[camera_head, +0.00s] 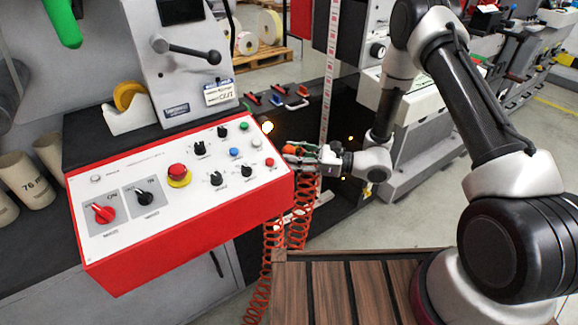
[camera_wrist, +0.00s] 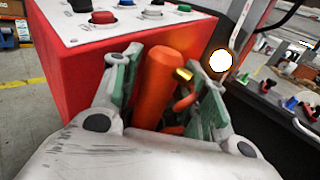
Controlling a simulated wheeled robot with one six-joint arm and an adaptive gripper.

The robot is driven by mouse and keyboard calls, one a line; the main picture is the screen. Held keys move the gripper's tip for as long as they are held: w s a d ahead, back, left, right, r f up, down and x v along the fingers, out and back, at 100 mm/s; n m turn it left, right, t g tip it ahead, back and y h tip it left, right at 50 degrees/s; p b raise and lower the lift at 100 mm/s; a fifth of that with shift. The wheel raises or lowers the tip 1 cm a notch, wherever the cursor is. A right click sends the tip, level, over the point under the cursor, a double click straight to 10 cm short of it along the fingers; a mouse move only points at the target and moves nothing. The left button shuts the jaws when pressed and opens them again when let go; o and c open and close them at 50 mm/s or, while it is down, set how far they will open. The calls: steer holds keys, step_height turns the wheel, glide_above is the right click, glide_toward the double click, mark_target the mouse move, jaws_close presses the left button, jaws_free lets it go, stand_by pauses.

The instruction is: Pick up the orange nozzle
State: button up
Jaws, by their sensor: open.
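The orange nozzle (camera_wrist: 156,80) stands tilted between the two fingers of my gripper (camera_wrist: 166,66) in the wrist view. Its lower end is hidden behind the gripper body. A small yellow piece (camera_wrist: 185,75) shows beside it. The green-grey fingers are apart, one on each side of the nozzle; I cannot tell whether either touches it. In the head view my gripper (camera_head: 306,156) is at the right end of the red control box, and a bit of the orange nozzle (camera_head: 291,149) shows at its fingers.
The red control box (camera_head: 190,232), with knobs and buttons on top, stands close beside my gripper. Orange coiled hoses (camera_head: 270,262) hang below the gripper. Small coloured tools (camera_head: 278,99) lie on the dark surface behind. A white post (camera_head: 329,80) rises behind the gripper.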

steer(key=shift+a, duration=0.1)
steer(key=c, duration=0.9)
steer(key=shift+r, duration=0.15)
step_height(320, 180, up, 26)
steer(key=shift+r, duration=0.15)
stand_by(0.5)
